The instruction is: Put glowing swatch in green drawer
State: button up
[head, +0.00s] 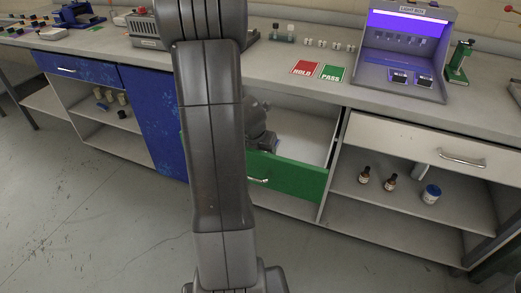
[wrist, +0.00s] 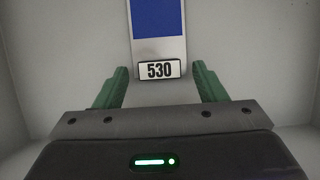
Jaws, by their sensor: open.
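The green drawer (head: 300,179) is pulled open under the bench in the head view, and its white interior shows. My wrist reaches down into it there; the fingertips are hidden. In the wrist view my gripper (wrist: 160,68) is open, with its two green fingers apart. A swatch (wrist: 158,18) with a blue patch and a "530" label lies on the pale drawer floor, its labelled end between the fingertips with a gap on each side. No glow shows on it in this view.
A light box (head: 405,50) with a violet lamp stands on the bench, with two small dark-faced pieces on its floor. Red HOLD (head: 305,68) and green PASS (head: 332,72) cards lie above the drawer. Bottles (head: 364,175) stand on the right shelf. The floor in front is clear.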

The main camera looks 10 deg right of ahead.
notch_tip(320, 180, up, 10)
jog(key=p, duration=0.4)
jog(key=shift+p, duration=0.4)
jog(key=shift+f, duration=0.1)
notch_tip(320, 180, down, 10)
jog(key=b, duration=0.5)
notch_tip(320, 180, up, 4)
jog(key=p, duration=0.3)
